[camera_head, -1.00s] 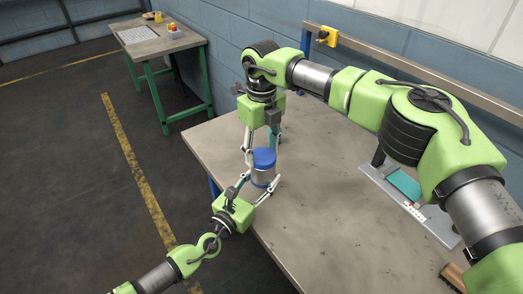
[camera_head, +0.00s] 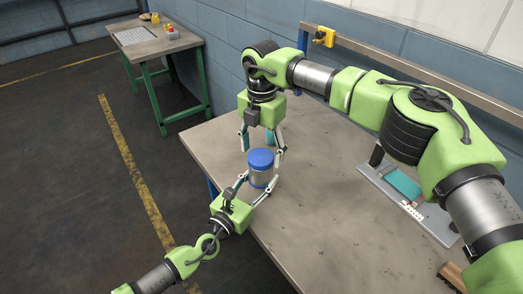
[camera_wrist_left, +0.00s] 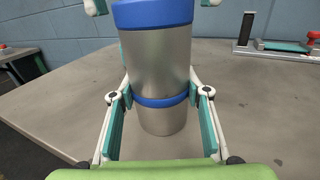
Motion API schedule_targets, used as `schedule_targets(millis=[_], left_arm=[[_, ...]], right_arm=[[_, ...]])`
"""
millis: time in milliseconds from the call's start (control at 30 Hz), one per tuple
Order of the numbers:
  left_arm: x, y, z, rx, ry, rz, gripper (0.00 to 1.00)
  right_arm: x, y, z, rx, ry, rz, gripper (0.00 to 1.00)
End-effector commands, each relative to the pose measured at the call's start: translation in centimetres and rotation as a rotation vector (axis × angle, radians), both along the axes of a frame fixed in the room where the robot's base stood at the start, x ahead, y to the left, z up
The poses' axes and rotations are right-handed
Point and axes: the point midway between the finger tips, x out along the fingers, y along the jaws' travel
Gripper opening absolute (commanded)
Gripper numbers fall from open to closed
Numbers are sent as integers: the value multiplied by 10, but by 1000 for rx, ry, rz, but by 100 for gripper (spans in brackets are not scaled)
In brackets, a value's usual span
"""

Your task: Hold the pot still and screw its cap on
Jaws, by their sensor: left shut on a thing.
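The pot (camera_head: 262,178) is a metal cylinder standing upright near the table's left edge. In the left wrist view the pot (camera_wrist_left: 157,62) has a blue band low on its body. The blue cap (camera_head: 261,158) sits on top, level; I see no gap under it, but cannot tell how tight it is. My left gripper (camera_head: 257,184) is shut on the pot's lower body, one finger on each side. My right gripper (camera_head: 262,144) hangs above the cap with its fingers spread. In the left wrist view its tips flank the cap (camera_wrist_left: 152,12), apart from it.
A grey fixture with a teal plate (camera_head: 403,184) lies at the right. A wooden-coloured block (camera_head: 453,276) is at the lower right. A second table (camera_head: 150,42) stands far left, and a wall runs behind.

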Motion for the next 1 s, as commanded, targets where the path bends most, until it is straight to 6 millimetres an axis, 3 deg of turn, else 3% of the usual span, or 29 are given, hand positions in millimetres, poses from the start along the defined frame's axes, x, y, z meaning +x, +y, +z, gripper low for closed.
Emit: schedule_targets(millis=[300,700,1000], left_arm=[[-1,0,-2,1,3,-1,0],[-1,0,-2,1,3,-1,0],[-1,0,-1,0,2,-1,0]], right_arm=[[0,0,1,0,1,2,65],[0,0,43,0,1,2,65],[-1,0,44,-1,3,6,62]])
